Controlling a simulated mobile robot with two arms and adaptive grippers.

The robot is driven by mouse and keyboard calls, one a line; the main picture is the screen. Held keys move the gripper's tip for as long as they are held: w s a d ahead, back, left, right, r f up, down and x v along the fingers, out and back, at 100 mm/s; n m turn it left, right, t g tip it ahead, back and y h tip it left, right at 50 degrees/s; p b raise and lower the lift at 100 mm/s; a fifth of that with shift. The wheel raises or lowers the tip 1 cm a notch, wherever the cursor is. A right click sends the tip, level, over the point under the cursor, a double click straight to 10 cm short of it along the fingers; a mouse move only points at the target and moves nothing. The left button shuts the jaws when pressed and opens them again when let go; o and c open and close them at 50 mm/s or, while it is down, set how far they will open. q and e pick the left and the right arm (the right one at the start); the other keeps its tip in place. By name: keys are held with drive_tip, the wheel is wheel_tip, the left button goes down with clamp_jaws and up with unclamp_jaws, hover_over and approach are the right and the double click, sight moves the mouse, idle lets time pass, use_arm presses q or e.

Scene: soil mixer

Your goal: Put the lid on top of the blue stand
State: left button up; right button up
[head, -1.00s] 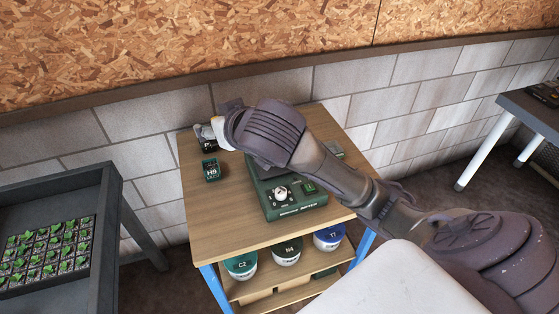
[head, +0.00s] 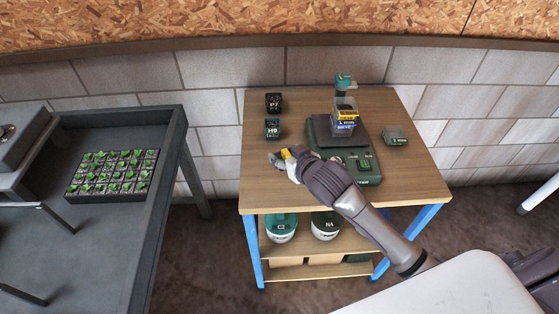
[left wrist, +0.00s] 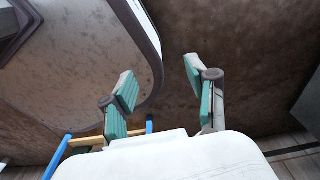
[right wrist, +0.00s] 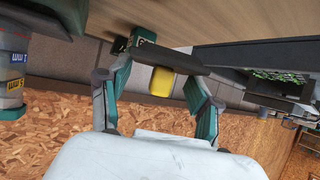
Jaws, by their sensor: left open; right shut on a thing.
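My right gripper (head: 283,158) is over the front left part of the wooden tabletop. In the right wrist view, my right gripper (right wrist: 160,85) is shut on a dark flat piece with a yellow block (right wrist: 161,82), which I take to be the lid; its full shape is partly hidden. The only blue stand-like thing I see is the table (head: 430,185) with blue legs (head: 422,215). My left gripper (left wrist: 158,78) is open and empty, away from the table; it is out of the head view.
A green mixer or scale (head: 320,140) on the tabletop bears a stack of blue and yellow labelled sieves (head: 344,118). A "2 mm" box (head: 395,137) stands right of it. Dark pots P7 (head: 273,103) and H9 (head: 272,129) stand left. A seedling tray (head: 110,175) is on the grey bench.

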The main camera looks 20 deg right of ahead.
sight(274, 172)
drive_tip(key=w+a+f, duration=0.2)
drive_tip(key=shift+w+a, duration=0.25)
drive_tip(key=shift+w, duration=0.1)
drive_tip(key=shift+f, duration=2.15)
drive_tip(key=shift+f, duration=0.2)
drive_tip(key=o, duration=1)
drive_tip(key=shift+o, duration=0.2)
drive_tip(key=shift+r, duration=0.15)
